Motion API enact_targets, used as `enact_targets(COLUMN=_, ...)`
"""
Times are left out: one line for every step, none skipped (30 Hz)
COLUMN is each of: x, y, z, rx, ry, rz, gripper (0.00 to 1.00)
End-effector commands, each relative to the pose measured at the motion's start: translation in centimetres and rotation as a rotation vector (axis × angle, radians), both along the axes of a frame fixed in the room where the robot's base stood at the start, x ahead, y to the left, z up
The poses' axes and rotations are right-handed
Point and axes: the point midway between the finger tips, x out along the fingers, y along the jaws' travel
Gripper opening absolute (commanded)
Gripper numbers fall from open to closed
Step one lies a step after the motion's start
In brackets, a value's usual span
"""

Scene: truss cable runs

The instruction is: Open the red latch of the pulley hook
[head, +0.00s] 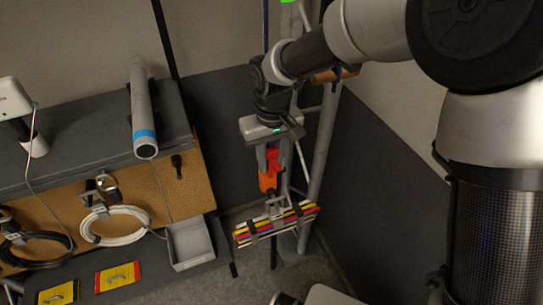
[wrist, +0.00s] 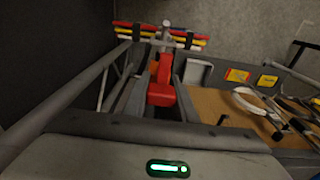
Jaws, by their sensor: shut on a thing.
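The pulley hook hangs upright by the truss, its orange body (head: 267,183) just below my gripper. Its red latch (head: 273,160) is at the top, between my fingers. In the wrist view the red latch (wrist: 161,92) fills the gap between the two grey fingers. My gripper (head: 272,168) points down and is shut on the red latch. A grey metal shackle (head: 275,207) is below the orange body, linked to a bundle of striped cables (head: 262,229). The fingers hide part of the latch, so I cannot tell whether it is open.
Grey truss tubes (head: 323,150) stand close to the right of my gripper. At left is a pegboard bench (head: 130,193) with a white cable coil (head: 118,226), a black coil (head: 40,252) and a grey tray (head: 192,243). Dark wall panels stand behind.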

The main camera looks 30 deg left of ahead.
Motion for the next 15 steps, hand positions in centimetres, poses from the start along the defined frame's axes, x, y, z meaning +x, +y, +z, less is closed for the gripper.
enact_targets(x=-0.03, y=0.04, z=-0.14, rx=-0.014, ry=0.015, rz=-0.001, gripper=0.0)
enact_targets(x=-0.07, y=0.01, z=-0.17, rx=-0.021, ry=0.021, rz=-0.001, gripper=0.0)
enact_targets(x=-0.07, y=0.0, z=-0.17, rx=-0.031, ry=0.027, rz=-0.001, gripper=0.0)
enact_targets(x=-0.06, y=-0.01, z=-0.16, rx=-0.035, ry=0.031, rz=-0.002, gripper=0.0)
enact_targets(x=-0.09, y=-0.04, z=-0.18, rx=-0.04, ry=0.036, rz=-0.002, gripper=0.0)
enact_targets(x=-0.11, y=-0.07, z=-0.21, rx=-0.046, ry=0.041, rz=-0.002, gripper=0.0)
enact_targets(x=-0.11, y=-0.07, z=-0.23, rx=-0.049, ry=0.044, rz=-0.002, gripper=0.0)
enact_targets(x=-0.12, y=-0.08, z=-0.24, rx=-0.051, ry=0.046, rz=-0.002, gripper=0.0)
enact_targets(x=-0.12, y=-0.1, z=-0.25, rx=-0.054, ry=0.049, rz=-0.002, gripper=0.0)
enact_targets(x=-0.13, y=-0.1, z=-0.26, rx=-0.056, ry=0.05, rz=-0.002, gripper=0.0)
enact_targets(x=-0.13, y=-0.11, z=-0.26, rx=-0.057, ry=0.052, rz=-0.002, gripper=0.0)
enact_targets(x=-0.15, y=-0.13, z=-0.27, rx=-0.058, ry=0.052, rz=-0.002, gripper=0.0)
enact_targets(x=-0.15, y=-0.13, z=-0.28, rx=-0.059, ry=0.053, rz=-0.002, gripper=0.0)
enact_targets(x=-0.15, y=-0.13, z=-0.28, rx=-0.059, ry=0.053, rz=-0.002, gripper=0.0)
enact_targets(x=-0.16, y=-0.14, z=-0.3, rx=-0.059, ry=0.053, rz=-0.002, gripper=0.0)
